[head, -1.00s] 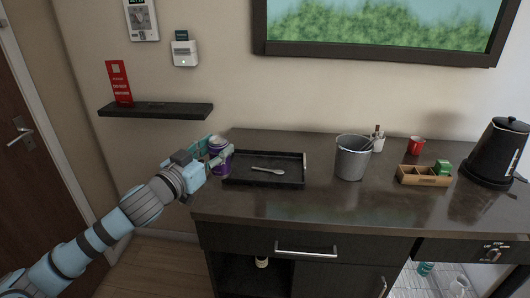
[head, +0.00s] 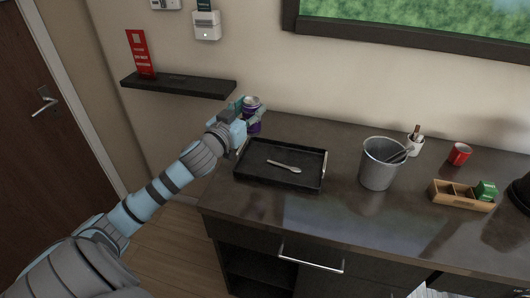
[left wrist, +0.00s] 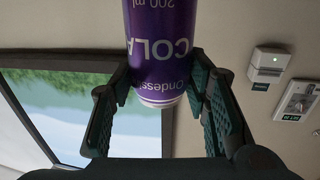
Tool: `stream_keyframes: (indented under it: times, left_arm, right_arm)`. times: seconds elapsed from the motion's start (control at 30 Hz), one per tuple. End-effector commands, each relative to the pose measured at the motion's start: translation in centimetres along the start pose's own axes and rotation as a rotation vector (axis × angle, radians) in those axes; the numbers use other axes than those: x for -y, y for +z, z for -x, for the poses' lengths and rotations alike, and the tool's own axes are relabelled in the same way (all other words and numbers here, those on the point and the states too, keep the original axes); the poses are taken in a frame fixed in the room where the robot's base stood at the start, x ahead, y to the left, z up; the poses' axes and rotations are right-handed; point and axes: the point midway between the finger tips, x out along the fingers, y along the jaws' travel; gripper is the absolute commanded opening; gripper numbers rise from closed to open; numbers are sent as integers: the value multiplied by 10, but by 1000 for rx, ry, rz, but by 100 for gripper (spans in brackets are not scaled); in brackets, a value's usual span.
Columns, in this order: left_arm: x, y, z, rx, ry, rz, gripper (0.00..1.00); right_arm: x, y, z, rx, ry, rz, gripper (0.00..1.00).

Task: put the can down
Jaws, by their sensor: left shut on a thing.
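The purple can (head: 253,113) with a silver top is in my left gripper (head: 246,112), near the back left corner of the counter, behind the black tray (head: 238,172). In the left wrist view the can (left wrist: 162,45) shows the words "COLA" and "200 ml", and the fingers of my left gripper (left wrist: 162,88) close on it from both sides. The can looks close to upright in the head view. I cannot tell whether its base touches the counter (head: 330,215). My right gripper is not in view.
A spoon (head: 284,166) lies in the tray. A metal bucket (head: 379,170), a white cup (head: 414,147), a red mug (head: 459,154) and a wooden box (head: 461,201) stand to the right. A dark wall shelf (head: 180,88) is at left.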

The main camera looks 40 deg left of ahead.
Motion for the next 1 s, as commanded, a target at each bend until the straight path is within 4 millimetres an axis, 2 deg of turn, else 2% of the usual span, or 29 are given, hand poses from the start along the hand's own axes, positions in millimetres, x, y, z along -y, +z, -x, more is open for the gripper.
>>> stream_keyframes:
  times: [0.03, 0.1, 0.2, 0.37, 0.5, 0.93, 0.97, 1.0]
  left_arm:
    - [0, 26, -1, 5, -2, 4, 2]
    - [0, 54, -2, 5, -2, 4, 2]
    - [-1, 82, -3, 4, -1, 4, 2]
    - [-2, 107, -4, 2, 2, 2, 2]
    - [-3, 136, -5, 1, 3, 2, 2]
    - [-4, 143, -5, 0, 4, 1, 2]
    - [-3, 143, -5, 1, 4, 1, 47]
    - [-3, 142, -5, 1, 4, 2, 54]
  right_arm:
    - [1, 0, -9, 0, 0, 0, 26]
    - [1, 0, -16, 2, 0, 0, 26]
    - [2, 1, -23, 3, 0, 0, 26]
    - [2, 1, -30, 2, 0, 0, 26]
    - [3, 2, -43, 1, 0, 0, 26]
    - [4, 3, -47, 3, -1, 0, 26]
    - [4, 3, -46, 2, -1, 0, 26]
    - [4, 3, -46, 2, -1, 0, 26]
